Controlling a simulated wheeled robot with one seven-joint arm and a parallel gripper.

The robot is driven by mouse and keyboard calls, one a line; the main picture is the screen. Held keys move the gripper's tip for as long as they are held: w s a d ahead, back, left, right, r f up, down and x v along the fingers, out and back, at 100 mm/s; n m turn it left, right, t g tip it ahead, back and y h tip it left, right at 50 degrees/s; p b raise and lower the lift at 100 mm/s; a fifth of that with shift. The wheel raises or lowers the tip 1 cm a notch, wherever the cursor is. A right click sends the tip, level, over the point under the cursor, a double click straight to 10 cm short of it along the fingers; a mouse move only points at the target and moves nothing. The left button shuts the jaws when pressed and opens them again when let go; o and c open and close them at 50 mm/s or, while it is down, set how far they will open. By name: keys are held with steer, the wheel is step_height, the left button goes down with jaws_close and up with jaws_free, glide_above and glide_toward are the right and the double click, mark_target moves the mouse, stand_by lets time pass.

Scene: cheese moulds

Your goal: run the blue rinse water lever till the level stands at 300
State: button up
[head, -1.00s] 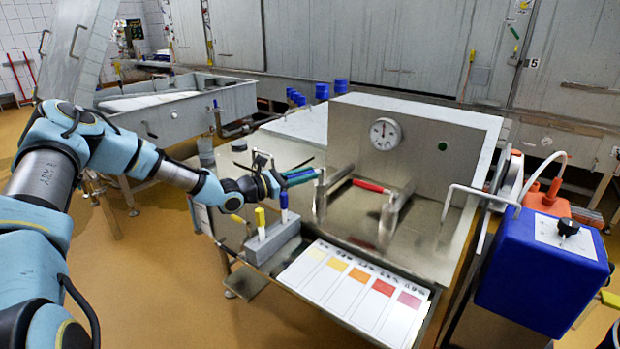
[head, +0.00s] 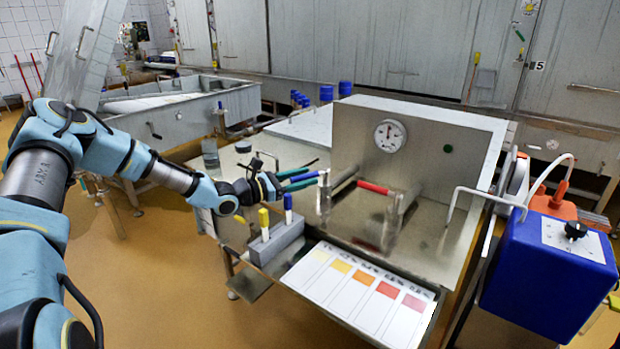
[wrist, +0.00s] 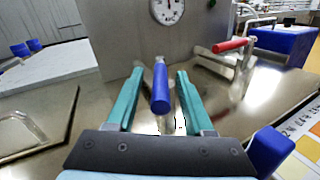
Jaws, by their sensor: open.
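The blue rinse water lever (wrist: 160,88) points toward the wrist camera, with my gripper's teal fingers on either side of it. My gripper (wrist: 160,72) is open, with a visible gap between each finger and the lever. In the head view, my gripper (head: 304,180) reaches the lever from the left and hides most of it; a bit of its blue handle (head: 322,178) shows. The round white gauge (head: 390,135) is on the steel panel; its needle points about straight up, but its numbers are too small to read. It also shows in the wrist view (wrist: 167,10), cut at the top.
A red lever (head: 373,187) stands right of the blue one. A grey block (head: 275,243) with yellow and blue markers and a colour chart (head: 358,290) are at the front. A blue box (head: 545,270) stands at right. A dark green lamp (head: 447,149) is right of the gauge.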

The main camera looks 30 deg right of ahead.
steer(key=a+b, duration=0.1)
steer(key=a, duration=0.7)
steer(key=shift+w+a+b, duration=0.15)
steer(key=shift+a+b, duration=0.05)
steer(key=shift+b, duration=0.15)
